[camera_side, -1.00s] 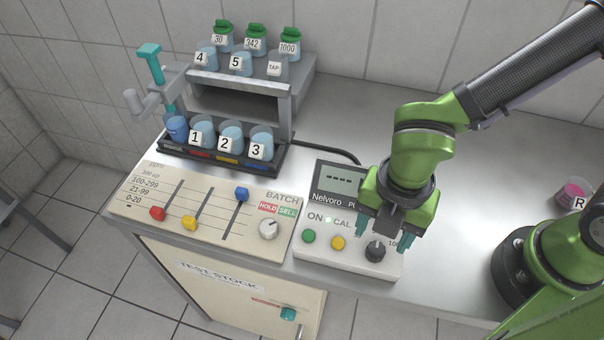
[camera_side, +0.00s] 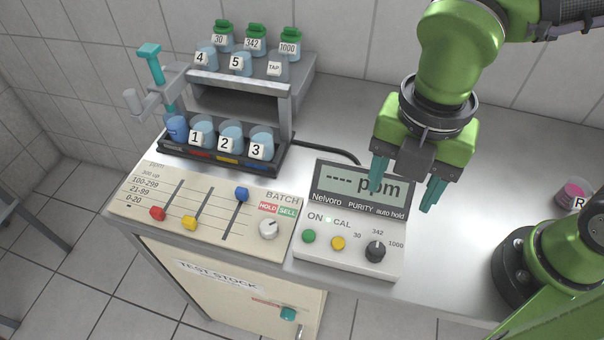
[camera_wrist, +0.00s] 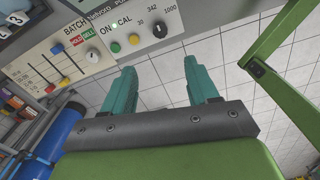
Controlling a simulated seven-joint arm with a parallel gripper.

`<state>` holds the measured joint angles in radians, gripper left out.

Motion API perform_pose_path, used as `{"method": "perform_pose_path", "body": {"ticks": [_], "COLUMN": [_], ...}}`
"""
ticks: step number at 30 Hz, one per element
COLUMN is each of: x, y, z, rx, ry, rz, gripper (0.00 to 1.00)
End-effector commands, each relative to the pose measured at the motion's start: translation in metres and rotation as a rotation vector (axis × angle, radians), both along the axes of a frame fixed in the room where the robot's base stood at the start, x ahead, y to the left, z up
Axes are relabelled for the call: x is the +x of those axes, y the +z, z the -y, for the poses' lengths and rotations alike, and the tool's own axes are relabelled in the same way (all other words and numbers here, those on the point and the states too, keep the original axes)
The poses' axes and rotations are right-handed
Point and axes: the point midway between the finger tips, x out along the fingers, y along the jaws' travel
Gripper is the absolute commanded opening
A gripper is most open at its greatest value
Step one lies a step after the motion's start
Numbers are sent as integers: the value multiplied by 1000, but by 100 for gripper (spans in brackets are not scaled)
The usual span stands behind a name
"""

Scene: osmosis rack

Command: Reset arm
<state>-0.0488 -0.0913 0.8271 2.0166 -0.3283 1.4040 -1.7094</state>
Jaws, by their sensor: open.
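My gripper (camera_side: 404,192) is open and empty, its teal fingers apart, raised above the right side of the purity meter (camera_side: 345,258). In the wrist view the gripper (camera_wrist: 163,85) shows nothing between its fingers. The meter's screen (camera_side: 358,184) reads "---- ppm". Below the screen are a green button (camera_side: 309,236), a yellow button (camera_side: 338,243) and a black dial (camera_side: 375,251) marked 30, 342 and 1000. The dial also shows in the wrist view (camera_wrist: 160,30).
The batch panel (camera_side: 262,250) with red, yellow and blue sliders stands left of the meter. Behind it are a rack (camera_side: 240,80) with numbered cups and green-capped bottles, and a teal-handled lever (camera_side: 152,62). A pink-topped cup (camera_side: 573,194) stands far right.

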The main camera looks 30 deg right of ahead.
Motion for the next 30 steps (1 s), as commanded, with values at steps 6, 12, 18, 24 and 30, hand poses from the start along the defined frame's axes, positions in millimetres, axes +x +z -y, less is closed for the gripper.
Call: {"method": "perform_pose_path", "body": {"ticks": [6, 12, 18, 24, 30], "x": [4, 34, 59, 57, 50], "y": [-5, -9, 6, 26, 37], "z": [1, 44, 120, 191, 212], "rx": [18, 113, 367, 728, 852], "ry": [-228, -919, -1734, -2328, -2403], "rz": [12, 85, 135, 55, 30], "gripper": [59, 59, 59, 59, 59]}}
